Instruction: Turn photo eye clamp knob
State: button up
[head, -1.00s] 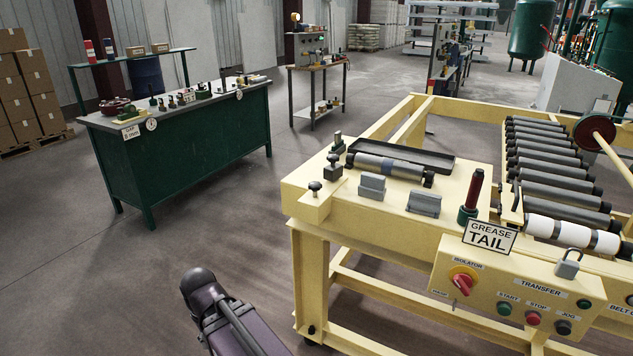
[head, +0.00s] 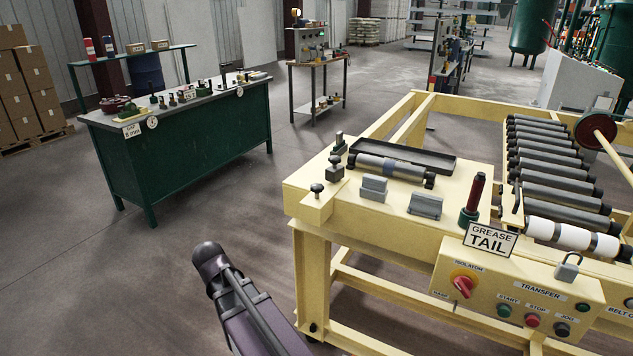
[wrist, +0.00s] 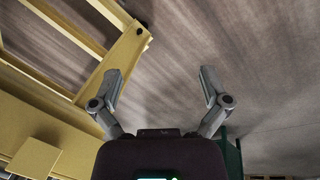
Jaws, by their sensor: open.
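Small dark knobs stand at the near left corner of the yellow conveyor table. One round-topped knob (head: 317,189) sits on a small yellow block at the front corner. A second knob on a dark block (head: 334,166) stands behind it, and a dark upright piece (head: 339,143) stands farther back. I cannot tell which is the photo eye clamp knob. My gripper (wrist: 160,72) is open and empty in the wrist view, with floor behind its fingers and the yellow frame to the left. The head view shows only my purple arm, left of the table.
The conveyor's yellow frame (head: 312,275) carries rollers, two grey blocks, a dark tray (head: 412,156) and a red-handled post (head: 474,200). A control panel (head: 515,290) with a grease tail sign faces front. A green workbench (head: 200,150) stands left. The floor between is clear.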

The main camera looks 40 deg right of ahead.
jog(key=w+d+r+m+g+h+p, duration=0.1)
jog(key=w+d+r+m+h+p, duration=0.2)
jog(key=w+d+r+m, duration=0.3)
jog(key=w+d+r+m+g+h+p, duration=0.1)
jog(key=w+d+r+m+h+p, duration=0.2)
jog(key=d, duration=0.5)
jog(key=m+g+h+p, duration=0.3)
jog(key=m+h+p, duration=0.1)
jog(key=m, duration=0.5)
send_near(317, 185)
jog(key=v, duration=0.4)
jog(key=shift+s+d, duration=0.1)
jog(key=shift+s, duration=0.15)
jog(key=b+x, duration=0.4)
jog(key=x, duration=0.8)
jog(key=shift+w+f+b, duration=0.1)
jog(key=shift+f+b, duration=0.05)
jog(key=shift+b, duration=0.15)
jog(key=shift+x, duration=0.85)
jog(key=c, duration=1.1)
